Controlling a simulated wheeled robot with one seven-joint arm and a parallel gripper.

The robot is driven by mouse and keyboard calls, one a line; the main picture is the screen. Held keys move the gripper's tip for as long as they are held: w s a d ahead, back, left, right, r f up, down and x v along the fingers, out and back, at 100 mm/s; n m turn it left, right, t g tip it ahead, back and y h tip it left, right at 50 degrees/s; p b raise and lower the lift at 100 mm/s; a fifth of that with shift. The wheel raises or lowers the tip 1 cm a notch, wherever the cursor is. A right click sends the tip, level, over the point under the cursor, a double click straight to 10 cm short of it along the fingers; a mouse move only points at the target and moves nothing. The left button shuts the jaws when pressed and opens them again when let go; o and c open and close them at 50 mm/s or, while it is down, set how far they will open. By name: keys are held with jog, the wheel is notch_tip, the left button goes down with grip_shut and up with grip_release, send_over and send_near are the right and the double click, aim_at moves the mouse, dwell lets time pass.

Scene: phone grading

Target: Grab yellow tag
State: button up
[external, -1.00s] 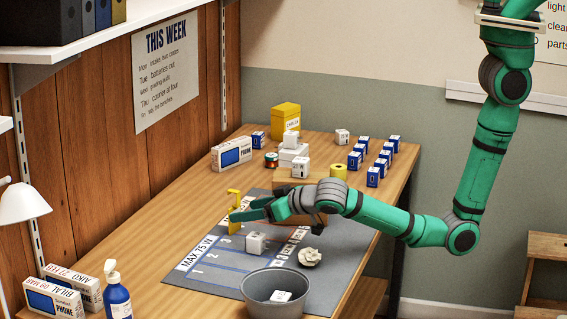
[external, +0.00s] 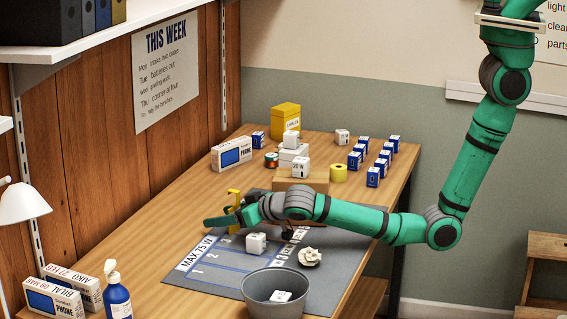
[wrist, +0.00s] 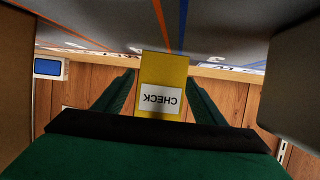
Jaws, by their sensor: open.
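The yellow tag (external: 234,194) stands upright at the back left of the grey mat (external: 213,286), partly hidden by my gripper (external: 226,217). In the wrist view the tag (wrist: 163,70) shows its yellow face and a white label reading CHECK, upside down. It sits between the two green fingers of my gripper (wrist: 160,98), with a gap visible on each side. The fingers are open, spread either side of the tag.
A white cube box (external: 256,243) stands on the mat just in front of my gripper. Crumpled paper (external: 310,257) and a grey bin (external: 275,309) are nearer the front. A cardboard block (external: 318,181) stands behind my wrist.

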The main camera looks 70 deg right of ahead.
jog(key=c, duration=1.1)
jog(key=shift+r, duration=0.15)
